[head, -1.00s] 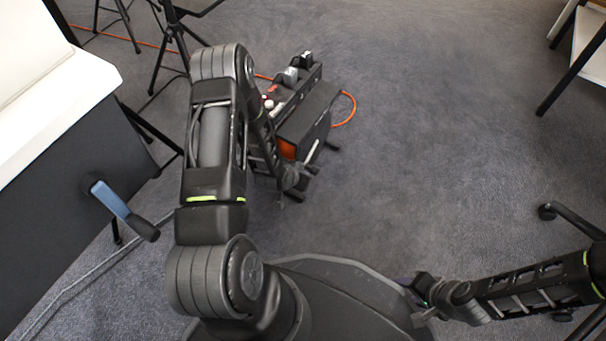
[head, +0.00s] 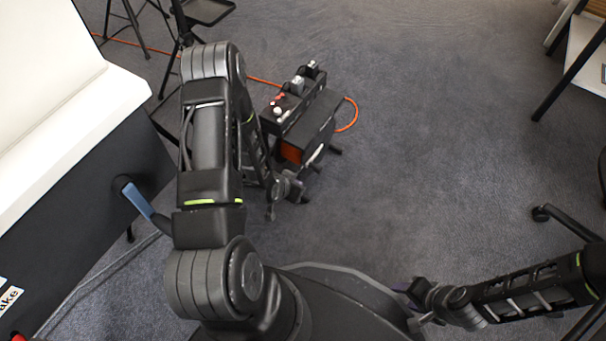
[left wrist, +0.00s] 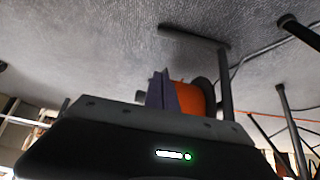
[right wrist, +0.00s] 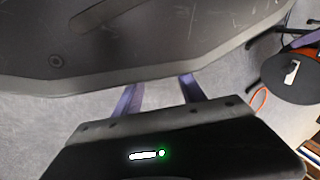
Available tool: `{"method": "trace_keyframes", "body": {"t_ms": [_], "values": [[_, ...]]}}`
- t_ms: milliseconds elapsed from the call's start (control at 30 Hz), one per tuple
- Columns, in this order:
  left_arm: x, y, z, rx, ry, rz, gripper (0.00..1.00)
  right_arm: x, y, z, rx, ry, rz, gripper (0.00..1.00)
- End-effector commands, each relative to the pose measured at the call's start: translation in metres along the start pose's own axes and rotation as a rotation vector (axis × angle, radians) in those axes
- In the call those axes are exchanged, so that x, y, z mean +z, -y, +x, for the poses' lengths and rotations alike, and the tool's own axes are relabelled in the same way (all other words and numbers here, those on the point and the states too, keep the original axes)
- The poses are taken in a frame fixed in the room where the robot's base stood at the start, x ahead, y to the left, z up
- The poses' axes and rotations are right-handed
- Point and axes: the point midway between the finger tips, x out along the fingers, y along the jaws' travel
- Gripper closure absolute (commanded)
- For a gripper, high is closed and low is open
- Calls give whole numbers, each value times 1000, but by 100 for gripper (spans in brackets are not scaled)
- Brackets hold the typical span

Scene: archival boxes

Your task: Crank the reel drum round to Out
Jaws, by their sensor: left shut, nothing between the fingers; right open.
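A blue crank arm (head: 138,199) with a dark grip sticks out from a black panel (head: 70,205) at the left of the head view; my left arm partly covers the grip. An orange drum-like part (head: 290,152) sits in a black unit on the floor, and orange shows in the left wrist view (left wrist: 197,98) behind the fingers. I cannot tell which of these is the reel drum. My left gripper (left wrist: 163,92) is shut and empty, away from the crank. My right gripper (right wrist: 161,92) is open and empty beside my base; it shows at lower right in the head view (head: 408,291).
A white top (head: 60,120) lies above the panel, with a partly cut-off label (head: 10,298) below. An orange cable (head: 354,115) loops by the floor unit. Tripod legs stand at upper left, and a chair base (head: 545,213) at right. The middle carpet is clear.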

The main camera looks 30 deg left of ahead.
Motion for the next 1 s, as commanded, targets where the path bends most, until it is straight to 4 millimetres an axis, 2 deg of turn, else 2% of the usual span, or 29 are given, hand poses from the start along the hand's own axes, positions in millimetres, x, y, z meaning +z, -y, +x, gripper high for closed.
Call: {"method": "trace_keyframes", "body": {"t_ms": [33, 200, 567, 667, 767, 867, 900, 1000], "values": [[4, 0, -11, -1, 3, -2, 100, 1, 2, -6, 1, 1, -1, 52], [18, 0, -27, 0, 2, 0, 100, 1, 4, -11, 1, 3, -1, 52], [21, 0, -29, 0, 2, 1, 100, 2, 4, -11, 1, 4, -2, 52], [21, -6, -29, 9, 10, -7, 100, 1, 4, -11, 1, 4, -2, 60], [22, -38, -31, 53, 55, -46, 100, 1, 4, -11, 1, 3, -2, 68], [30, -98, -42, 130, 159, -118, 100, 1, 4, -11, 1, 3, -2, 77], [36, -126, -50, 163, 214, -151, 100, 1, 4, -11, 1, 3, -2, 80], [58, -188, -79, 229, 364, -219, 100, 1, 4, -11, 1, 3, -2, 88]]}}
